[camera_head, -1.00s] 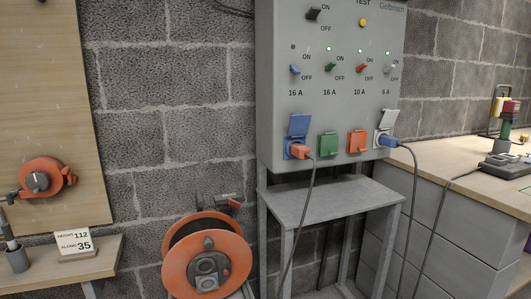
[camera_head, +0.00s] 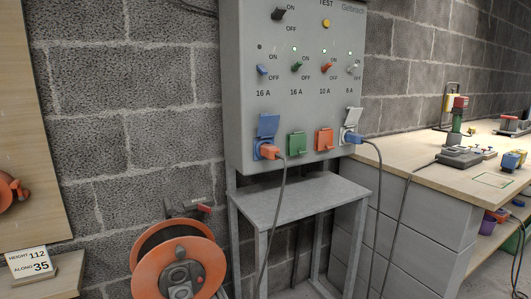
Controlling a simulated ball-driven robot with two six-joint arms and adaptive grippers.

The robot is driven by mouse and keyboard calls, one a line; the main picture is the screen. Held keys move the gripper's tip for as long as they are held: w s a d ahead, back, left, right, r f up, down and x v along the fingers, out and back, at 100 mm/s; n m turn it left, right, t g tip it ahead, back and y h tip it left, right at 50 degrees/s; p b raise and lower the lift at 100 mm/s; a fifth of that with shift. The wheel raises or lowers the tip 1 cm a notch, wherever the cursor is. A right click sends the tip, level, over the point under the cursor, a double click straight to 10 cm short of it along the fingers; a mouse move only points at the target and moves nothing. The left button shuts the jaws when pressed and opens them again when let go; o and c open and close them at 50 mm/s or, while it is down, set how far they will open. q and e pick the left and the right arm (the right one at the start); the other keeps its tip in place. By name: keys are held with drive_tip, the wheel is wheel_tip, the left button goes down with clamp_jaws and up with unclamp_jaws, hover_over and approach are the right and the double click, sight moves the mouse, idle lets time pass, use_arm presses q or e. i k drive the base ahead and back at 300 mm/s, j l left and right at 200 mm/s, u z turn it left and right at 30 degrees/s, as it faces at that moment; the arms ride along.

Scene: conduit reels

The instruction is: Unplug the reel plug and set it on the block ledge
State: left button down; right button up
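An orange plug (camera_head: 270,152) sits in the open blue-lidded socket (camera_head: 268,126) at the left of the grey panel's socket row. Its dark cable hangs down in front of the grey shelf. A blue plug (camera_head: 359,138) sits in the open white-lidded socket at the right, with its own dark cable. The orange cable reel (camera_head: 176,268) stands lower left, cut off at the bottom edge. I cannot trace either cable to the reel. A wooden-topped ledge (camera_head: 405,128) on grey blocks runs along the right wall. Neither of my grippers is in view.
A grey metal shelf (camera_head: 290,200) stands under the panel (camera_head: 310,95). Green (camera_head: 296,143) and orange (camera_head: 324,138) socket lids are shut. The ledge holds a grey device (camera_head: 460,157) and small items; a green-outlined rectangle (camera_head: 493,181) near its front is empty. A numbered sign (camera_head: 31,262) stands lower left.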

sight(271, 152)
drive_tip(key=i+l+u, duration=0.1)
drive_tip(key=l, duration=0.3)
drive_tip(key=i+l, duration=0.25)
drive_tip(key=i+l+u, duration=0.15)
drive_tip(key=l, duration=0.35)
drive_tip(key=i+l, duration=0.15)
drive_tip(key=l, duration=0.25)
drive_tip(key=i+l+u, duration=0.15)
drive_tip(key=l, duration=0.25)
drive_tip(key=i+l, duration=0.15)
drive_tip(key=l, duration=0.3)
drive_tip(key=i+l+u, duration=0.15)
drive_tip(key=l, duration=0.25)
